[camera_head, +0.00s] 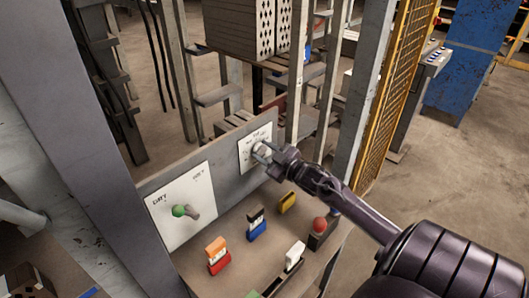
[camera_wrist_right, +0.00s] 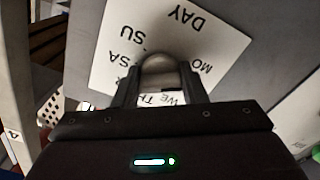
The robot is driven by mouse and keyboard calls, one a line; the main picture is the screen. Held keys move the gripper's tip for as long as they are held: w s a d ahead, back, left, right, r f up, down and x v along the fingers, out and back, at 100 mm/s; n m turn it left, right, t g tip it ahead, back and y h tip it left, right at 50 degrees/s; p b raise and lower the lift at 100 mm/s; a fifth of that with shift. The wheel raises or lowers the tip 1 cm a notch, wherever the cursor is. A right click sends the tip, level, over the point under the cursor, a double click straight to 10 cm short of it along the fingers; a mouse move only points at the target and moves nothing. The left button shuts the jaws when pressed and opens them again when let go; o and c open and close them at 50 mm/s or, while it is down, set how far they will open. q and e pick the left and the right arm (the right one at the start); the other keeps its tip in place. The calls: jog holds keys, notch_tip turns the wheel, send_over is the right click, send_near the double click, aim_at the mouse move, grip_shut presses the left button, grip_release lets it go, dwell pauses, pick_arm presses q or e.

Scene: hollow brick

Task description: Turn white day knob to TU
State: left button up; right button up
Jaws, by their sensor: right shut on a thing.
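The white day plate (camera_head: 246,152) is fixed on the upright grey panel at the back of the bench. My right gripper (camera_head: 262,152) reaches it from the right and is shut on the day knob. In the right wrist view the plate (camera_wrist_right: 205,40) shows the letters DAY, SU, SA, MO and part of WE, upside down. The rounded pale knob (camera_wrist_right: 160,68) sits between the two fingers of the gripper (camera_wrist_right: 158,88). The TU mark is hidden or unclear, and I cannot tell where the knob points. My left gripper is not in view.

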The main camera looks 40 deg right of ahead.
jog(key=shift+m, duration=0.3)
jog(key=m+p, duration=0.2)
jog(key=m, duration=0.1)
jog(key=shift+r, duration=0.1)
jog(key=shift+a+m+p, duration=0.1)
jog(key=shift+m+p, duration=0.9)
jog(key=shift+m, duration=1.1)
jog(key=o, duration=1)
